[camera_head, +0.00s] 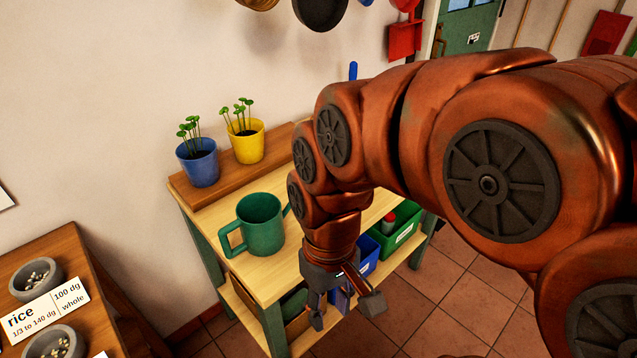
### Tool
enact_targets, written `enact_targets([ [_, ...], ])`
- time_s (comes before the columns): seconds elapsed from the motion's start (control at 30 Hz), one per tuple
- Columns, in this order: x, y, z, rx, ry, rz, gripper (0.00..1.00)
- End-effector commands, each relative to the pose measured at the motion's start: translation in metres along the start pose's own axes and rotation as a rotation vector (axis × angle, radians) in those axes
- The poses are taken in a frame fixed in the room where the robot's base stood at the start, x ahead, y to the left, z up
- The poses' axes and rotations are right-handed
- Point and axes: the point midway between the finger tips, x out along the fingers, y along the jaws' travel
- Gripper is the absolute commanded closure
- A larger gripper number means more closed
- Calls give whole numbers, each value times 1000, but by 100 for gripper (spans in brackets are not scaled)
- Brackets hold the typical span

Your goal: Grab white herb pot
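No white herb pot shows in the head view; part of the bench is hidden behind my arm. A blue pot (199,167) and a yellow pot (247,146), both with green seedlings, stand upright on the raised wooden shelf at the back of the bench. My gripper (346,312) points down at the front edge of the bench, right of and nearer than the pots. Its two fingers are spread apart with nothing seen between them.
A green can (261,226) with a handle stands on the bench (278,272). Blue (367,257) and green (397,236) bins sit below. A side table (52,247) at left holds grey bowls and a rice card (47,306). Pans hang on the wall.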

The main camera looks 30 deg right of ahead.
Motion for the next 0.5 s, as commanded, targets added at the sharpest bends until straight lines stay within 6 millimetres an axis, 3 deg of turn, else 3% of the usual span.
enact_targets([
  [0.3, -23, -19, -85, -224, 38, -254, 61],
  [0.5, -43, -12, -143, -363, 135, -407, 61],
])
